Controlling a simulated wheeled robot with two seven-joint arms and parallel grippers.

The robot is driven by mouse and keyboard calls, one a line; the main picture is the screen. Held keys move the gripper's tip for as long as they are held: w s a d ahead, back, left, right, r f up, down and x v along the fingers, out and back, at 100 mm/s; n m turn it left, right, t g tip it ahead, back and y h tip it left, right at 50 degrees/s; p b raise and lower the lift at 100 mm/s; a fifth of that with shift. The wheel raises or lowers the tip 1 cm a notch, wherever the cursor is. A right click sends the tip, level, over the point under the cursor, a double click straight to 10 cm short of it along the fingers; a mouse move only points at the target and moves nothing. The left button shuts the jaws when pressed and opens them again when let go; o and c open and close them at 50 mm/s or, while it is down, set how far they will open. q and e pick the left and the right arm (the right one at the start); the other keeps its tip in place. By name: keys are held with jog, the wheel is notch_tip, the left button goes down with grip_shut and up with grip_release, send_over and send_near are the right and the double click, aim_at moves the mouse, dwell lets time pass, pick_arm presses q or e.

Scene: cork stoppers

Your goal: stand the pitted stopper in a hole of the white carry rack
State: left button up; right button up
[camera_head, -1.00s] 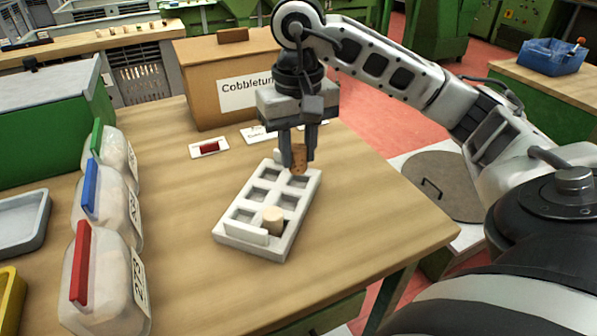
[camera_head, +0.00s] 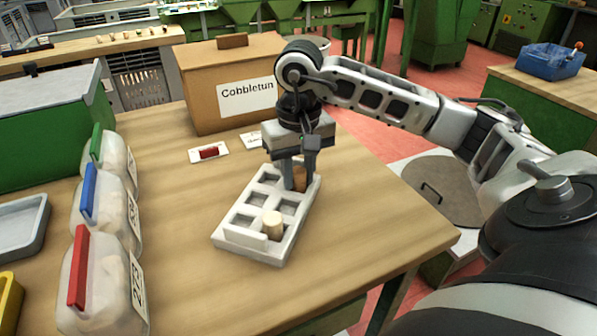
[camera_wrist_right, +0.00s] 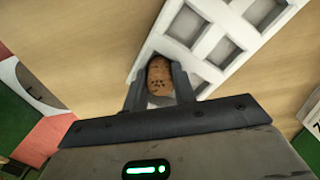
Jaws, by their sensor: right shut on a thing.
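The white carry rack (camera_head: 272,252) lies on the table with several square holes. The pitted stopper (camera_wrist_right: 159,76) is brown with dark pits. My right gripper (camera_wrist_right: 158,84) is shut on it, with one finger on each side. In the head view the pitted stopper (camera_head: 300,180) shows partly behind a finger of my right gripper (camera_head: 300,182), at the rack's far right corner hole. I cannot tell how deep its lower end sits in that hole. A pale stopper (camera_head: 272,224) stands in a near hole of the rack. My left gripper is not in view.
A cardboard box (camera_head: 215,70) labelled Cobbletun stands behind the rack. A card with a dark red piece (camera_head: 209,153) lies left of the rack's far end. Clear containers with red, blue and green tops (camera_head: 105,285) line the left. Table around the rack's near side is bare.

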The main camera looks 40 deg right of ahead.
aim_at(297, 171)
jog(key=shift+s+a+f+b, duration=0.1)
jog(key=shift+f+b, duration=0.1)
jog(key=shift+f, duration=0.15)
jog(key=shift+s+f+b, duration=0.1)
jog(key=shift+f+b, duration=0.05)
jog(key=shift+f, duration=0.15)
jog(key=o, duration=0.9)
jog(key=shift+c, duration=0.2)
jog(key=shift+o, duration=0.3)
jog(key=shift+r+p, duration=0.45)
jog(key=shift+p, duration=0.1)
jog(key=r, duration=0.4)
jog(key=shift+w+r, duration=0.3)
pick_arm(q)
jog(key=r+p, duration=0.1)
jog(key=p, duration=0.2)
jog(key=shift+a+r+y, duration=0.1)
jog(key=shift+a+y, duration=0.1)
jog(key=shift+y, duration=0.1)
pick_arm(e)
notch_tip(297, 171, up, 8)
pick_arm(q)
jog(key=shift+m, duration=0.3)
pick_arm(e)
jog(key=shift+s+f, duration=0.1)
jog(key=shift+s, duration=0.05)
